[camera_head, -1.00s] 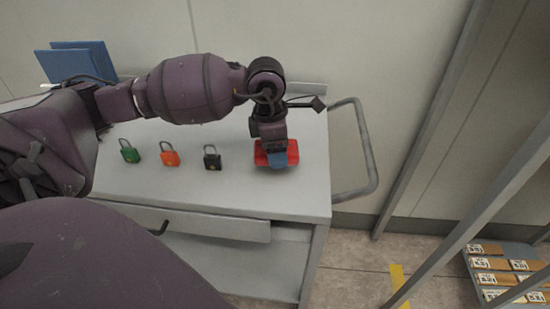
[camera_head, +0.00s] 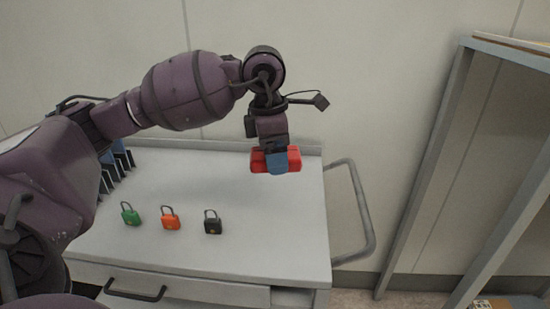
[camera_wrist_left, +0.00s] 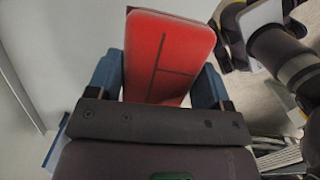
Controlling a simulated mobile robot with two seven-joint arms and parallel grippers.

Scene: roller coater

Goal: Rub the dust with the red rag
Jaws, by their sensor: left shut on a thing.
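The red rag (camera_head: 290,158) is a folded red block in my left gripper (camera_head: 279,160), above the right part of the cart's top. In the left wrist view the red rag (camera_wrist_left: 165,55) sits between the two blue fingers of my left gripper (camera_wrist_left: 160,85), which are shut on it. In the head view the rag looks raised off the cart top. I see no dust in these frames. My right gripper is not in view.
Green (camera_head: 131,214), orange (camera_head: 170,218) and black (camera_head: 212,222) padlocks stand in a row on the grey cart top (camera_head: 270,235). Blue upright folders (camera_head: 115,165) are at the left. A tube handle (camera_head: 365,210) is on the cart's right, near a metal rack (camera_head: 425,170).

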